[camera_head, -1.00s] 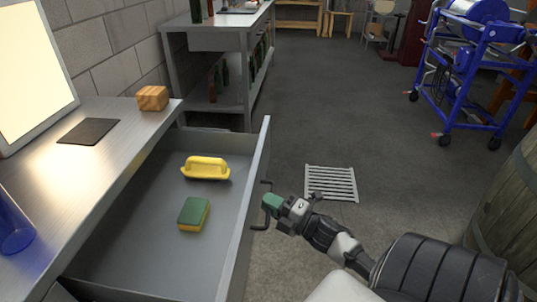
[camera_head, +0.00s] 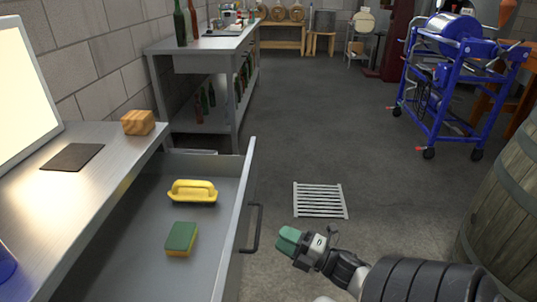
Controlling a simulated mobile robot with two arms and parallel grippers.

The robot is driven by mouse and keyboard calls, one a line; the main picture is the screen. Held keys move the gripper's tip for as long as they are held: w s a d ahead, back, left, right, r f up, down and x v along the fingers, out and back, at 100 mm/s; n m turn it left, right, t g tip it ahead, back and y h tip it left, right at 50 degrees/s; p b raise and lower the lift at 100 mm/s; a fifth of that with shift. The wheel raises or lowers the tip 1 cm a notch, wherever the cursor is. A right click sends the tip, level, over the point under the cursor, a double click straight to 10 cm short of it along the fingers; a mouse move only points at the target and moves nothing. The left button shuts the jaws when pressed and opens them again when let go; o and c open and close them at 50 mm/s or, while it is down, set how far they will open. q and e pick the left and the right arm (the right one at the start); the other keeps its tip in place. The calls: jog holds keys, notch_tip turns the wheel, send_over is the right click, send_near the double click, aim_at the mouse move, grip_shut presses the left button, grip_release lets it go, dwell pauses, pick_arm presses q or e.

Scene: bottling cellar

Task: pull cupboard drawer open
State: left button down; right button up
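The cupboard drawer (camera_head: 130,262) is pulled out far from under the steel worktop (camera_head: 105,180), its inside in plain view. Its front panel (camera_head: 237,210) carries a dark bar handle (camera_head: 256,228) on the outer face. My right gripper (camera_head: 286,241), with green fingertips, is to the right of the handle, apart from it, with floor showing between. No object shows in it, but its finger gap cannot be made out from this angle. My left gripper is not in view.
In the drawer lie a yellow-handled brush (camera_head: 193,191) and a green-yellow sponge (camera_head: 181,238). A wooden block (camera_head: 138,122) and dark mat (camera_head: 73,157) are on the worktop. A barrel (camera_head: 505,200) and blue cart (camera_head: 445,95) stand right.

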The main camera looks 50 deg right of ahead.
jog(key=v, duration=0.3)
dwell(0.5)
